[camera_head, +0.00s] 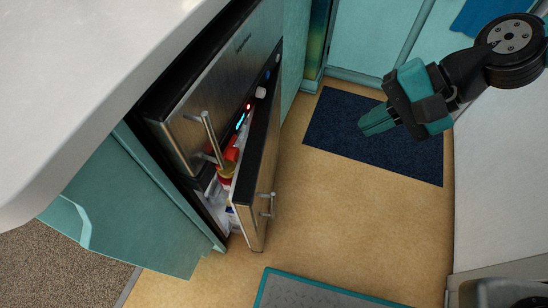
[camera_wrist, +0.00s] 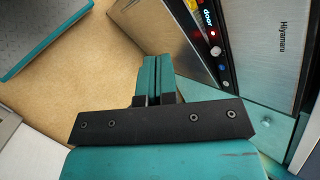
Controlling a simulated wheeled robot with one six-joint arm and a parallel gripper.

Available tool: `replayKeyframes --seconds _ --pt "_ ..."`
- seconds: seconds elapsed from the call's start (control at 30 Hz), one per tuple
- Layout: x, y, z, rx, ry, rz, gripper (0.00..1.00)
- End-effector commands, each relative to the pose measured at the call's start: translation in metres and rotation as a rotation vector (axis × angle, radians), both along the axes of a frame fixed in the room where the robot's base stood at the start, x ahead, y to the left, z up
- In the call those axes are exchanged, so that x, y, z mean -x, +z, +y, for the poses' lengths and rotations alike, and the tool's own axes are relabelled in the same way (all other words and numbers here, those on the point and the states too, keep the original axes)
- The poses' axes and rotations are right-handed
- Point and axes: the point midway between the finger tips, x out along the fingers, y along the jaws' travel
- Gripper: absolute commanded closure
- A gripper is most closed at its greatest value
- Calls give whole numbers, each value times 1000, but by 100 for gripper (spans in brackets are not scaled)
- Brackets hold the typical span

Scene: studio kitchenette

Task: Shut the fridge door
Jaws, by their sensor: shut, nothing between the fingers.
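The fridge has a steel upper door (camera_head: 215,95) that looks shut and a lower fridge door (camera_head: 262,170) that stands ajar, swung out over the floor. A short bar handle (camera_head: 267,205) is on the lower door's front. Red and white items show in the gap behind it. In the wrist view the lower door (camera_wrist: 160,35) is ahead and the upper door (camera_wrist: 268,45) is at right. My gripper (camera_head: 367,127) is shut and empty, above the floor to the right of the lower door and apart from it. Its teal fingers (camera_wrist: 157,66) are together.
A white counter (camera_head: 80,80) overhangs at left, above teal cabinets (camera_head: 130,215). A dark blue mat (camera_head: 365,150) lies under my gripper. A grey mat with a teal border (camera_head: 320,290) lies in front. Bare floor (camera_head: 330,225) is between.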

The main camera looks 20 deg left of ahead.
Motion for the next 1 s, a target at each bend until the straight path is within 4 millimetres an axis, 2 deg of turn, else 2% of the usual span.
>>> replayKeyframes --seconds 0.03,0.1,0.2,0.3,0.4,0.57,0.67,1.0 --pt "-7 -30 8 -20 -104 121 100" --pt "-16 -60 18 -48 -251 276 100" --pt "-24 -97 28 -79 -437 480 100" --pt "-29 -127 34 -98 -587 643 100" --pt "-31 -146 37 -109 -684 754 100" --pt "-31 -160 41 -115 -747 824 100" --pt "-29 -166 51 -115 -748 828 100" --pt "-20 -202 110 -113 -742 824 100"
